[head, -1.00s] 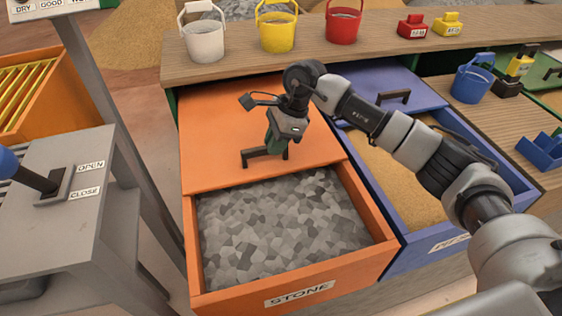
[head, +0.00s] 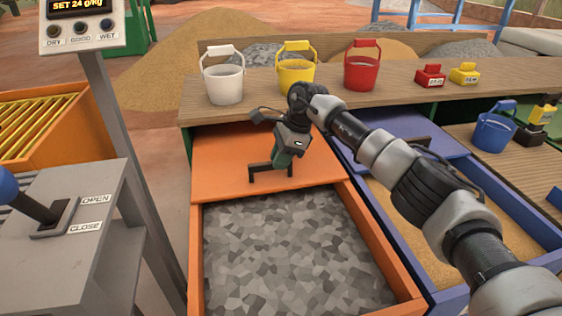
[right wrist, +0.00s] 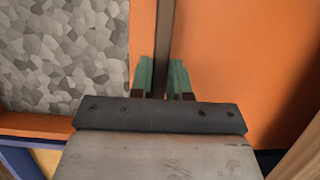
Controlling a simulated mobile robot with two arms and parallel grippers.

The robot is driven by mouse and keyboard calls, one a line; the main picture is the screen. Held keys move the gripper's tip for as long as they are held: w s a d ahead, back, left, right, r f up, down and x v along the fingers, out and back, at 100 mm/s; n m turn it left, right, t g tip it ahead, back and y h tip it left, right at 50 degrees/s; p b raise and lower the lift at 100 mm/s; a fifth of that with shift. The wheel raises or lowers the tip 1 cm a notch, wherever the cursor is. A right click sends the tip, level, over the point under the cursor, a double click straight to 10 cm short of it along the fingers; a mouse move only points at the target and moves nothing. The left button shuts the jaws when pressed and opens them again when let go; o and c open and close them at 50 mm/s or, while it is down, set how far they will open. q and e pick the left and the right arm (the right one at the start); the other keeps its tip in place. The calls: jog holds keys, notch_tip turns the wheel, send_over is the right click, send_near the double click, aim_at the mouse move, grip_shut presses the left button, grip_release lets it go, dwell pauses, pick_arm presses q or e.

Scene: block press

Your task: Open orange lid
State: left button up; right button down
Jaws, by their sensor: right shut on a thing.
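The orange lid (head: 225,165) is slid back over the far part of the orange bin (head: 399,274), and grey stone (head: 285,245) lies open in front of it. My right gripper (head: 281,166) is at the lid's dark handle (head: 259,169), shut on it. In the right wrist view the green fingertips (right wrist: 163,78) stand on both sides of the dark handle bar (right wrist: 164,40), with the orange lid (right wrist: 235,60) to the right and stone (right wrist: 65,55) to the left. My left gripper is not in view.
A blue bin (head: 460,272) with sand and a partly open blue lid (head: 395,135) is on the right. A wooden shelf (head: 330,88) behind holds white (head: 223,80), yellow (head: 296,75) and red (head: 361,70) buckets. A grey lever box (head: 60,250) stands at left.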

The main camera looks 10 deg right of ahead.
jog(key=c, duration=1.1)
grip_release()
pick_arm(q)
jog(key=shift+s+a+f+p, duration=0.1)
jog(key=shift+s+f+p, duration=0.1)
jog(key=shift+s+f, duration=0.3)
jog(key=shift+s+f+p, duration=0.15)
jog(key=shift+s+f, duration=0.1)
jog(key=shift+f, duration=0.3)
pick_arm(e)
jog(key=v, duration=1)
jog(key=shift+d+r, duration=0.15)
jog(key=shift+r, duration=0.25)
